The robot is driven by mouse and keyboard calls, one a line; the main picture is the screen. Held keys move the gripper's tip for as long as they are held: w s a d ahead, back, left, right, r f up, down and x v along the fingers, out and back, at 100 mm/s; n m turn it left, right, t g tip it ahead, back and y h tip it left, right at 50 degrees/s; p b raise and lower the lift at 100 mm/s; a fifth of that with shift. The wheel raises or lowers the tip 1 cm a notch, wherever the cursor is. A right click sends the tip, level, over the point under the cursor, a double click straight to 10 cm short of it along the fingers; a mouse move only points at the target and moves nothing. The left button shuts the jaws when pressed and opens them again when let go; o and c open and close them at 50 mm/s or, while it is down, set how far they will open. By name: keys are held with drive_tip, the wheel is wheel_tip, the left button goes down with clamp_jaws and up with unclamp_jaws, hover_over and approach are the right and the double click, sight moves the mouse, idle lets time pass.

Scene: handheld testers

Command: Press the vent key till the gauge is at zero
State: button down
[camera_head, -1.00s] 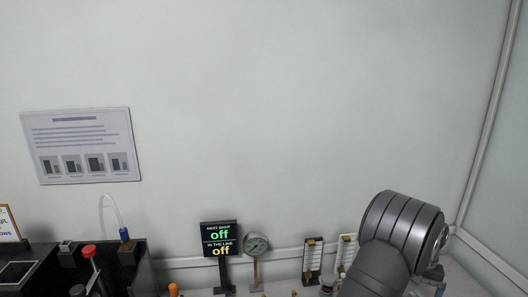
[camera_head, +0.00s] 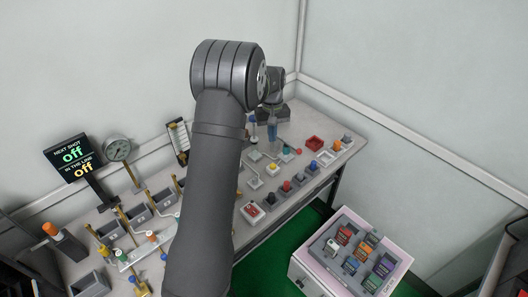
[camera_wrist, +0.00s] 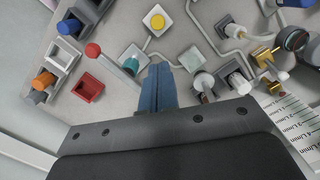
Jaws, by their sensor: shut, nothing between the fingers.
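The round dial gauge (camera_head: 118,149) stands on a post at the left of the bench in the head view. Its needle is too small to read. My gripper (camera_head: 272,130) is over the far part of the bench, its blue fingers pointing down. In the wrist view the fingers (camera_wrist: 160,70) are shut and empty. A round yellow key (camera_wrist: 157,20) on a white plate lies beyond their tips, apart from them; it also shows in the head view (camera_head: 272,168). I cannot tell which key is the vent key. My arm hides the middle of the bench.
A red tray (camera_head: 314,143) and several coloured knobs stand right of my gripper. A red lever ball (camera_wrist: 92,50) and a grey-capped fitting (camera_wrist: 192,58) flank the fingers. A box of coloured blocks (camera_head: 350,255) is below right.

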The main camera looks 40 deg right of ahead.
drive_tip(key=r+n, duration=0.2)
drive_tip(key=n, duration=0.4)
wheel_tip(320, 180, up, 4)
drive_tip(key=n+t+h, duration=0.1)
drive_tip(key=n, duration=1.7)
hover_over(273, 165)
drive_tip(key=a, duration=0.1)
drive_tip(key=shift+f, duration=0.15)
drive_tip(key=shift+f, duration=0.15)
drive_tip(key=f, duration=1.3)
drive_tip(key=shift+d+f, duration=0.4)
